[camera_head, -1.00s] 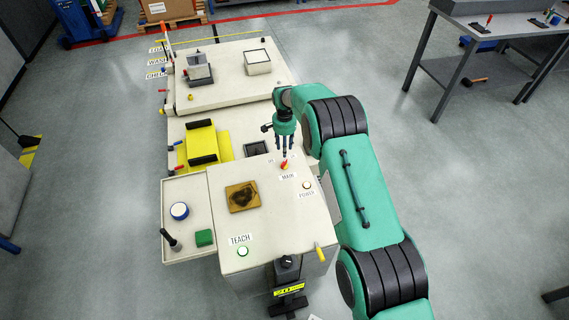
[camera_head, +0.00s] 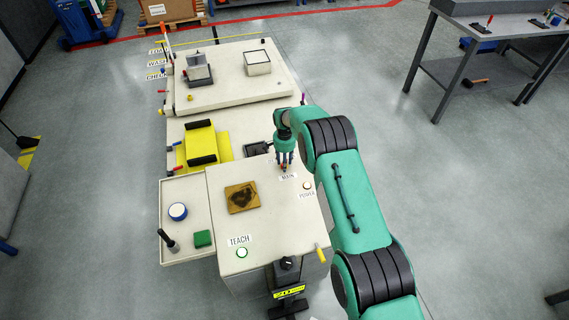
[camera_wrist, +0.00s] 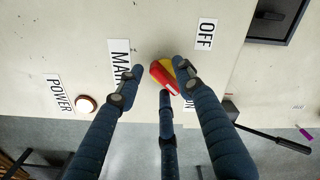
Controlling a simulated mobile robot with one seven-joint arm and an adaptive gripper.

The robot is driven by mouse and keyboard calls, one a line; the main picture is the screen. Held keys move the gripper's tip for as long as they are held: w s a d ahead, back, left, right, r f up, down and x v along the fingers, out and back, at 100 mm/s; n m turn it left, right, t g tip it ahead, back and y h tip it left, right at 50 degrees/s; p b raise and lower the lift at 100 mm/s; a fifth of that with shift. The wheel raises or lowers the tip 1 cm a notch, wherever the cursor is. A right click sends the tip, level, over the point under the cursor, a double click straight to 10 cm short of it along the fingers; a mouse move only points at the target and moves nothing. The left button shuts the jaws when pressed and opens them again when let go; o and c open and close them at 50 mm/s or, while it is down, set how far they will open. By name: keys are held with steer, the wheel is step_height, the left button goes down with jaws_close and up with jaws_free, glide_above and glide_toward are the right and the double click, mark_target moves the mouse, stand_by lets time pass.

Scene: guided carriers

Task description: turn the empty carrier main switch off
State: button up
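The main switch (camera_wrist: 163,77) is a small red and yellow rotary knob on the pale panel top. Its red part slants toward the partly hidden ON label (camera_wrist: 189,103); the OFF label (camera_wrist: 205,34) is further up. The MAIN label (camera_wrist: 120,66) is left of the knob. My gripper (camera_wrist: 160,82) has its three dark fingers spread around the knob, with a gap on the left side. The right finger overlaps the knob's edge in the picture; I cannot tell if it touches. In the head view my gripper (camera_head: 284,164) points down over the switch, mostly hiding it.
A white lamp (camera_wrist: 87,104) sits by the POWER label (camera_wrist: 57,93).

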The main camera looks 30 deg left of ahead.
jaws_close()
